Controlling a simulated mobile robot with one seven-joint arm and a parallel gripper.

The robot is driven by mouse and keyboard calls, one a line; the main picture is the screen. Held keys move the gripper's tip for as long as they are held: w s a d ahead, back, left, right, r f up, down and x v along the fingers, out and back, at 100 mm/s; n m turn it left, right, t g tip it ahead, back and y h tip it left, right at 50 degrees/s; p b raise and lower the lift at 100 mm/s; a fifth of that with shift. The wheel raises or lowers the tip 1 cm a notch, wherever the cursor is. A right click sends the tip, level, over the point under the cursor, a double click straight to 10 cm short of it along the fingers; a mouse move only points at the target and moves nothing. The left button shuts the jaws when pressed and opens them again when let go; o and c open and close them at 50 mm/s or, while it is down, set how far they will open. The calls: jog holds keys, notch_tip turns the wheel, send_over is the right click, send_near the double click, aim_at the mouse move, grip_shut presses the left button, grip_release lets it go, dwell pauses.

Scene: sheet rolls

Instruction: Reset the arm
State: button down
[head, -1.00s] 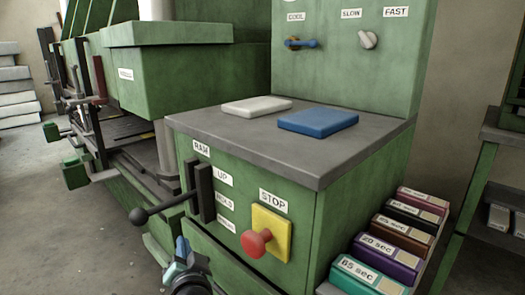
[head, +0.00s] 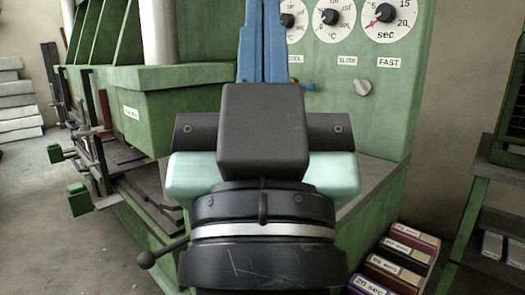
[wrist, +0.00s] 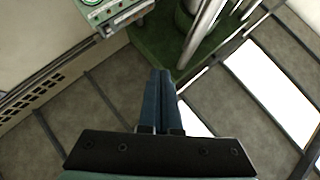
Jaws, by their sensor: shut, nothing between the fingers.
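My gripper (head: 263,40) is raised high in front of the green machine in the head view. Its blue fingers point up and are together, with nothing between them. In the wrist view my gripper (wrist: 161,75) shows its two blue fingers side by side and touching. The black wrist and pale green housing hide most of the machine's grey top and its front panel. The black ball-ended lever (head: 147,259) shows at the lower left of my wrist.
The green machine (head: 180,95) carries dials (head: 385,13) and a grey knob (head: 363,88) on its upright panel. Labelled boxes (head: 402,262) stand at the lower right, beside a green-framed shelf (head: 480,170). Open floor (head: 40,190) lies at the left.

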notch_tip(320, 180, up, 40)
jog(key=s+p, duration=0.1)
jog(key=p, duration=3.6)
jog(key=shift+t, duration=0.3)
jog(key=shift+s+f, duration=0.1)
